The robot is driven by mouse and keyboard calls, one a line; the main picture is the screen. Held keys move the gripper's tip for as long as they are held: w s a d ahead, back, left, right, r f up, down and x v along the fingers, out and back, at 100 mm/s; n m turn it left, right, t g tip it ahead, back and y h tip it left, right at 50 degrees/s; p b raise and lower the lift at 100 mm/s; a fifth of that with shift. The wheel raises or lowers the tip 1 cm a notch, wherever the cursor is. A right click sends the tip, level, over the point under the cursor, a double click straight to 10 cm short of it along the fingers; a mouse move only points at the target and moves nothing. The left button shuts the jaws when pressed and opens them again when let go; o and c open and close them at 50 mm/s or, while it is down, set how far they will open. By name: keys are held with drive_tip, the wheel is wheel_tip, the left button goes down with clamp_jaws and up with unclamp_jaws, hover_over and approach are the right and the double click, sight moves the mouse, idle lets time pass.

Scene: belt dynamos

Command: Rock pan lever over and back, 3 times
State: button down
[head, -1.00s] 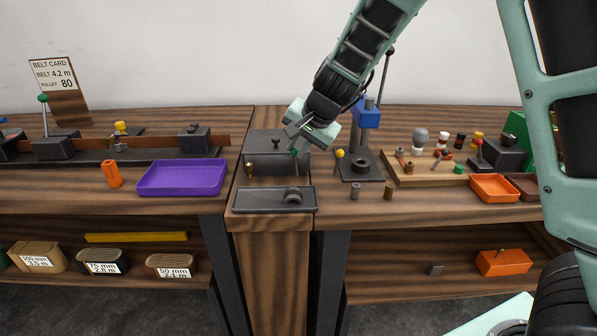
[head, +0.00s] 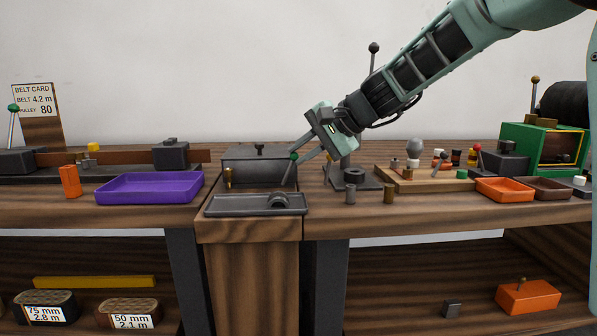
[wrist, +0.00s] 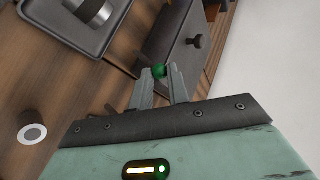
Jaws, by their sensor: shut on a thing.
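The pan lever is a thin grey rod (head: 289,172) with a green knob (head: 294,156), at the right end of a dark grey box (head: 245,172). The rod leans to the right. My gripper (head: 299,154) comes down from the upper right, shut on the lever at its knob. In the wrist view the green knob (wrist: 159,71) sits between the two fingertips (wrist: 160,74). The grey pan (head: 235,206) lies in front of the box with a round grey part (head: 281,200) in it.
A small brass piece (head: 228,177) stands at the box's front left. A purple tray (head: 150,188) is to the left. A black-based stand (head: 345,182) and two small cylinders are close on the right, then a wooden board (head: 420,184) with several parts.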

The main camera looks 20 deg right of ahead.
drive_tip(key=shift+s+d+f+y+b, duration=0.15)
drive_tip(key=shift+d+f+y+b, duration=0.2)
drive_tip(key=shift+b, duration=0.7)
drive_tip(key=shift+a+r, duration=0.1)
drive_tip(key=shift+a, duration=0.05)
drive_tip(key=c, duration=1.3)
unclamp_jaws()
drive_tip(key=p+v, duration=0.3)
drive_tip(key=v, duration=1.4)
drive_tip(key=shift+s, duration=0.25)
